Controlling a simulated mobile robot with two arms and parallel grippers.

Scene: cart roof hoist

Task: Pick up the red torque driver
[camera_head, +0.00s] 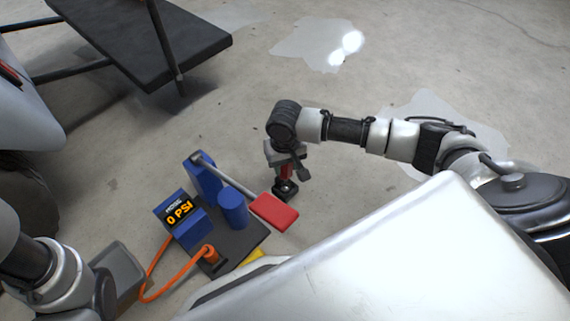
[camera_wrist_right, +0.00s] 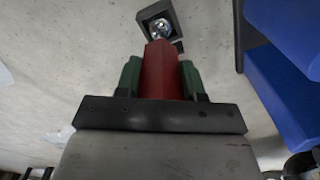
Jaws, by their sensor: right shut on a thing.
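The red torque driver (camera_wrist_right: 160,72) is between the green-padded fingers of my right gripper (camera_wrist_right: 160,80) in the right wrist view. Its red body is gripped, and a dark square end with a shiny socket-like centre (camera_wrist_right: 161,21) lies beyond it. In the head view the right gripper (camera_head: 287,163) points down beside the blue pump, with a bit of the red driver (camera_head: 285,172) showing and its dark end (camera_head: 286,190) below, close to the floor. I cannot tell whether that end touches the floor.
A blue pump (camera_head: 233,210) with a red-ended handle (camera_head: 274,212) and a "0 PSI" display (camera_head: 180,213) stands just left of the right gripper. An orange hose (camera_head: 150,268) loops from it. A dark platform (camera_head: 150,40) is at upper left. Open floor lies beyond.

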